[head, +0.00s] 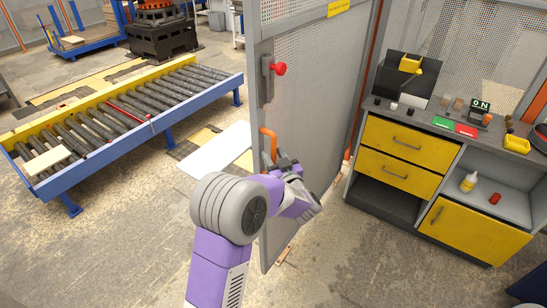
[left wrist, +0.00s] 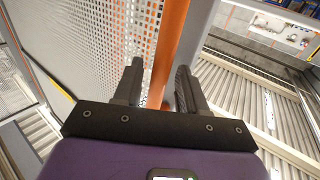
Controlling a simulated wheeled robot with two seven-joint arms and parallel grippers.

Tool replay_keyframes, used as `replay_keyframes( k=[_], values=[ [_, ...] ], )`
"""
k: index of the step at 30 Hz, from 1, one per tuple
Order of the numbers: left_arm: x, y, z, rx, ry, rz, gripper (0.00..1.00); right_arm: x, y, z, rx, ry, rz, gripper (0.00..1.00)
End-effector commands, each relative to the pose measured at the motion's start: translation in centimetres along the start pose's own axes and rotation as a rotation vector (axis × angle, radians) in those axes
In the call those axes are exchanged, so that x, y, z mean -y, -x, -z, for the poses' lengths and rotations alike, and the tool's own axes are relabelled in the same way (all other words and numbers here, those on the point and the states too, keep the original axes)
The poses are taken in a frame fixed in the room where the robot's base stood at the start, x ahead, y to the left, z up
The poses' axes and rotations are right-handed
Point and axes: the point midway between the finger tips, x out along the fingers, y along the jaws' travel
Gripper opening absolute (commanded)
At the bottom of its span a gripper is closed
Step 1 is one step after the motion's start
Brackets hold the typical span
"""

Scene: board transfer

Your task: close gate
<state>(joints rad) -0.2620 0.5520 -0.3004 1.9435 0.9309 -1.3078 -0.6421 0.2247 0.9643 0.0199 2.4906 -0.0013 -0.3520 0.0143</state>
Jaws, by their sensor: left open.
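The gate (head: 325,105) is a tall grey mesh panel in the middle of the head view. It stands swung out from the orange post at its right, with its near edge free. A red knob (head: 279,68) sits high near that edge, and an orange handle (head: 268,138) sits below it. My left gripper (head: 284,160) is at the handle, with its jaws open. In the left wrist view an orange bar (left wrist: 172,45), seemingly the handle, runs between the two spread fingers (left wrist: 159,67). I cannot tell whether they touch it. My right gripper is not in view.
A roller conveyor (head: 135,110) with a blue frame stands at the left. A workbench with yellow drawers (head: 400,140) and small items on top stands at the right. A white board (head: 215,150) lies behind the gate. The floor before the bench is clear.

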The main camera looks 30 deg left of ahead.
Motion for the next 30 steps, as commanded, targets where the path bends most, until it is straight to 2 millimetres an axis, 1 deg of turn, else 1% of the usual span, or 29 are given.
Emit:
replay_keyframes(
  k=[3,10,11,18,19,30],
  values=[
    [-0.01,-0.63,-0.02,-0.001,0.0,-0.001,0.41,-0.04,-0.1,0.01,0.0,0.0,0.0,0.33],
    [-0.03,-0.7,-0.02,0.0,-0.001,-0.002,0.41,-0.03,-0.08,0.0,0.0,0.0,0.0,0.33],
    [-0.03,-0.7,-0.02,0.0,-0.001,-0.002,0.4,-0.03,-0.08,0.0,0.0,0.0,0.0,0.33],
    [-0.04,-0.67,-0.04,0.0,-0.001,-0.002,0.03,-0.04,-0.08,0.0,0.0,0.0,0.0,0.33],
    [-0.04,-0.67,-0.04,0.001,-0.001,-0.002,0.0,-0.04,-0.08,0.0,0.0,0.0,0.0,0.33],
    [-0.32,-0.58,-0.07,0.001,-0.002,-0.007,0.0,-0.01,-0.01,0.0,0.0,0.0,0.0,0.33]
  ],
)
